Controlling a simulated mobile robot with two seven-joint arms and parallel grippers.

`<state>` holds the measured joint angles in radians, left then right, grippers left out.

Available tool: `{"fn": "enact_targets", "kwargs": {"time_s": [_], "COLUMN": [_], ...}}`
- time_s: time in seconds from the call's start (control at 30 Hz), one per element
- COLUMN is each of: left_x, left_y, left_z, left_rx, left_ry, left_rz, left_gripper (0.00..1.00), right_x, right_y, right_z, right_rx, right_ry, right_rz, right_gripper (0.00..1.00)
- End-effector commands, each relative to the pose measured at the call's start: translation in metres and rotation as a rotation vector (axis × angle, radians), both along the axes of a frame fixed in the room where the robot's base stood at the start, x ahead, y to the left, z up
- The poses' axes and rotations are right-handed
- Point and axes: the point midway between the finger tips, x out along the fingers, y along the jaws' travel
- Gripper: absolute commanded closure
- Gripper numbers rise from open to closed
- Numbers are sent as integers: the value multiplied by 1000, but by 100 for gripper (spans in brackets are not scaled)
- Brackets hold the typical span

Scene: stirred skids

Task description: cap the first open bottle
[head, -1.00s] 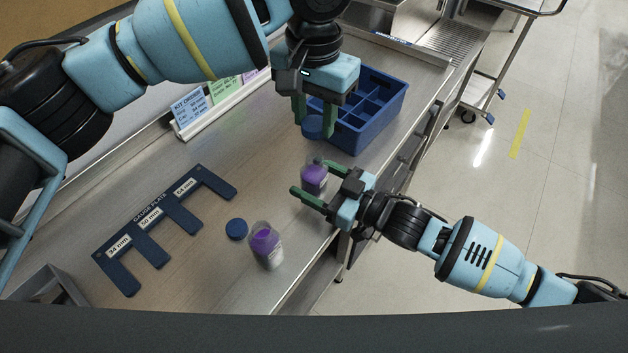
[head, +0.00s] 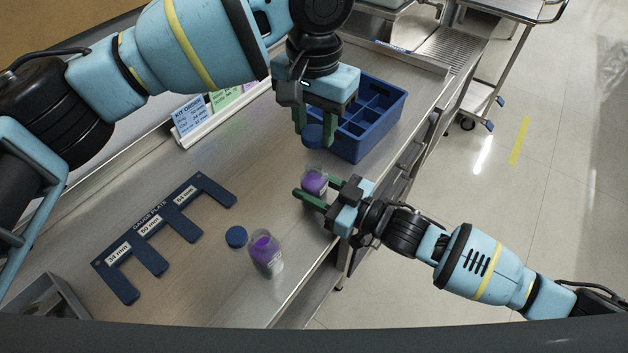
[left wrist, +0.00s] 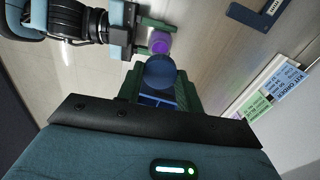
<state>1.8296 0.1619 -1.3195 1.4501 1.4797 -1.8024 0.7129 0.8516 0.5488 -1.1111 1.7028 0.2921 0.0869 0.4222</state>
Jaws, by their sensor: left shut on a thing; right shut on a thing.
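My left gripper (head: 315,130) points down and is shut on a blue cap (head: 312,136). In the left wrist view the cap (left wrist: 160,72) sits between the green fingers. My right gripper (head: 314,188) reaches in from the right and is shut on a clear bottle with purple contents (head: 316,182), near the bench's front edge. The bottle looks upright; the cap is above and apart from it. A second bottle with purple contents (head: 265,254) stands nearer, with another blue cap (head: 236,237) lying to its left. Whether that bottle's mouth is open is too small to tell.
A blue divided crate (head: 382,128) stands just behind the left gripper. A dark gauge plate (head: 161,229) lies at left, and order cards (head: 190,115) stand at the back. A grey bin (head: 45,300) is at near left. The bench's middle is bare.

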Motion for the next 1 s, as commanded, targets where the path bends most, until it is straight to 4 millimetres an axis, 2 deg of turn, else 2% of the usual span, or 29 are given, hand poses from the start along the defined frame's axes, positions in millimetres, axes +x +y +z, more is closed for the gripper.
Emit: {"fn": "enact_targets", "kwargs": {"time_s": [0.3,0.4,1.0], "left_x": [-1,-1,0], "left_y": [0,0,0], "left_z": [-41,-47,-50], "left_rx": [0,1,1], "left_ry": [4,3,3], "left_rz": [0,0,0], "left_gripper": [85,85,85], "right_x": [0,0,0], "right_y": [0,0,0], "right_z": [0,0,0], "right_rx": [0,0,0], "right_ry": [0,0,0], "right_rz": [0,0,0], "right_gripper": [100,100,100]}}
